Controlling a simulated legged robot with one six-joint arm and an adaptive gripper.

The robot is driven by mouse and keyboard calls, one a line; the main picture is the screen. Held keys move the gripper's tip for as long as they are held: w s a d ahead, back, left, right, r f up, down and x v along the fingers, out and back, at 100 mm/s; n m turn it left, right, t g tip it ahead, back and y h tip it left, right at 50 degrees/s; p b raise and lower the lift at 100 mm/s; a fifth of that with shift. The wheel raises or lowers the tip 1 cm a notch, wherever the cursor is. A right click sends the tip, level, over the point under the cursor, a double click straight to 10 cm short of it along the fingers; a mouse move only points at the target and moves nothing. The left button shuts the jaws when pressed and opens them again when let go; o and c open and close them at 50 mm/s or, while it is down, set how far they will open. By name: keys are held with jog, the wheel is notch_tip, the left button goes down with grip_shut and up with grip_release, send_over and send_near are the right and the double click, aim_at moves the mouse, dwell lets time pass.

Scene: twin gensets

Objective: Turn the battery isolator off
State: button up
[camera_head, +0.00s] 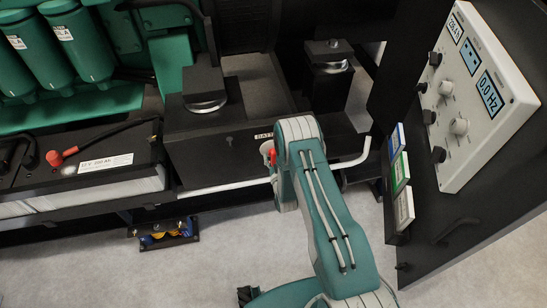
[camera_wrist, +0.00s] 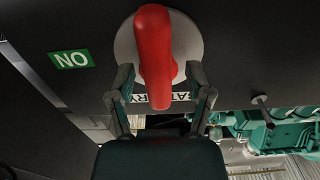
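The battery isolator has a red handle (camera_wrist: 155,55) on a pale round base (camera_wrist: 126,45), seen close up in the wrist view. A green plate (camera_wrist: 71,59) beside it reads ON upside down, and a BATTERY label shows partly behind the handle. My gripper (camera_wrist: 160,78) is open, one finger on each side of the handle's lower part, with small gaps showing. I cannot tell how deep the fingers reach. In the head view, a bit of the red handle (camera_head: 271,154) shows on the dark box's front, beside my arm; my gripper is hidden there.
A battery (camera_head: 100,165) with a red terminal cap stands left of the isolator box. A pale rail (camera_head: 225,187) runs along the front. A control panel (camera_head: 470,100) stands at right. A small tray of coloured items (camera_head: 164,234) lies on the floor.

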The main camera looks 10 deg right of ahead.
jog(key=s, duration=1.2)
dwell(0.3)
